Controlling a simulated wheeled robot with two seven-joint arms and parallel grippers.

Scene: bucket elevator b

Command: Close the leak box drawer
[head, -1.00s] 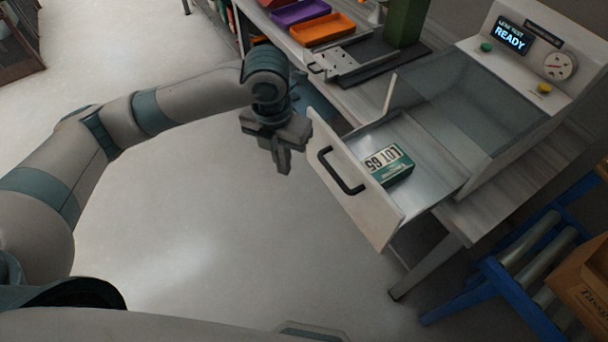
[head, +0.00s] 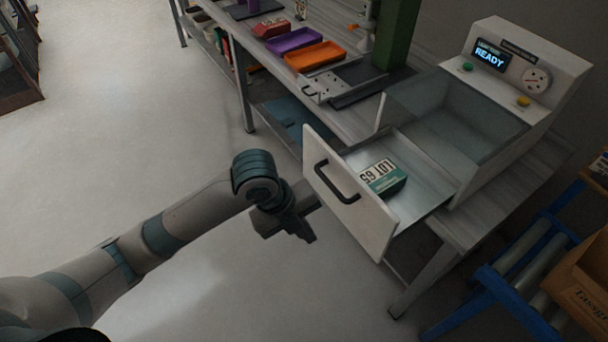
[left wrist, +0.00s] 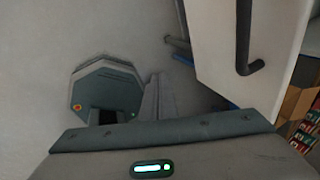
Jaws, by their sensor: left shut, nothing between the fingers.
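The leak box (head: 540,62) stands on the bench with its screen reading READY. Its drawer is pulled out toward me; the white drawer front (head: 372,222) has a black bar handle (head: 335,182). A green and white box marked LOT 65 (head: 384,178) lies in the drawer. My left gripper (head: 308,238) is shut and empty, just left of and below the handle, in front of the drawer front; I cannot tell whether it touches it. The left wrist view shows the drawer front (left wrist: 280,45) and handle (left wrist: 243,40) at upper right, beside the fingers (left wrist: 157,98). My right gripper is out of view.
A blue roller conveyor (head: 512,296) with a cardboard box (head: 585,285) stands at right.

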